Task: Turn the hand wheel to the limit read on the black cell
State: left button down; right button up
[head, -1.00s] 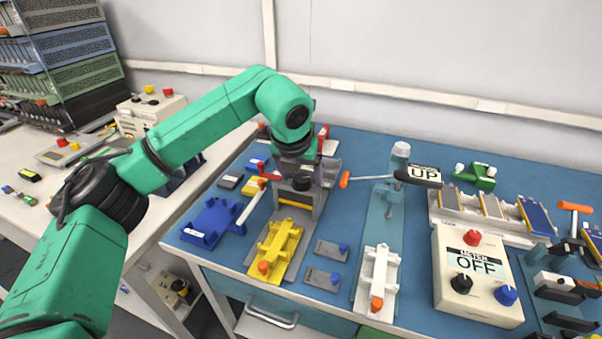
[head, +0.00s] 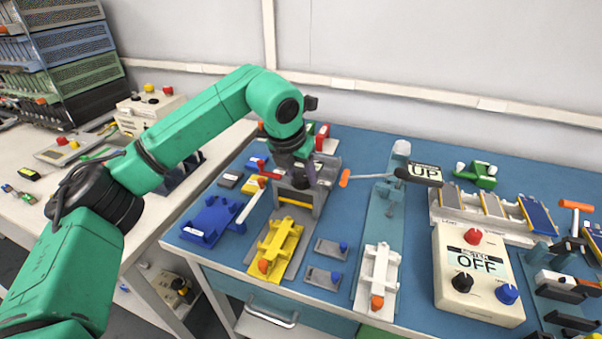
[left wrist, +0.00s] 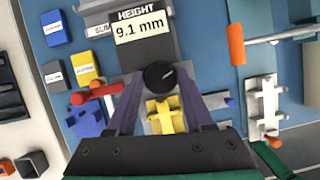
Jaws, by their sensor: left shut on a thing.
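The hand wheel (left wrist: 160,74) is a black round knob with a pale mark pointing up and right in the left wrist view. It sits below a display (left wrist: 139,27) that reads HEIGHT 9.1 mm, on a grey gauge stand (head: 322,172). My left gripper (left wrist: 160,82) has its purple fingers on both sides of the wheel, shut on it. In the head view the left gripper (head: 300,178) hides most of the wheel. The black cell (head: 230,180) lies flat to the left of the stand; it also shows in the left wrist view (left wrist: 54,76), its label too small to read.
A blue cell (left wrist: 54,28) and a yellow cell (left wrist: 86,68) lie near the black one. A yellow fixture (head: 277,245) stands in front of the stand, a blue fixture (head: 207,222) to its left. A red-tipped lever (head: 252,205) is close by the gripper. A meter box (head: 474,270) reads OFF.

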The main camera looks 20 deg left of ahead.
pick_arm(q)
jog(key=shift+r+m+h, duration=0.1)
jog(key=shift+m+h, duration=0.3)
jog(key=shift+m, duration=0.4)
jog(key=m+h+p, duration=0.1)
jog(key=m, duration=0.1)
jog(key=shift+a+m+g, duration=0.1)
jog(key=shift+m+g, duration=0.2)
jog(key=shift+w+m+g+h+p, duration=0.1)
jog(key=shift+m+g+h+p, duration=0.35)
jog(key=shift+m, duration=0.85)
jog(key=shift+w+m+g+h+p, duration=0.1)
jog(key=shift+m+g+h+p, duration=0.3)
jog(key=shift+m, duration=0.9)
jog(key=shift+c, duration=1.4)
grip_release()
jog(key=v, duration=1.4)
jog(key=shift+s+r, duration=0.2)
jog(key=shift+r, duration=0.1)
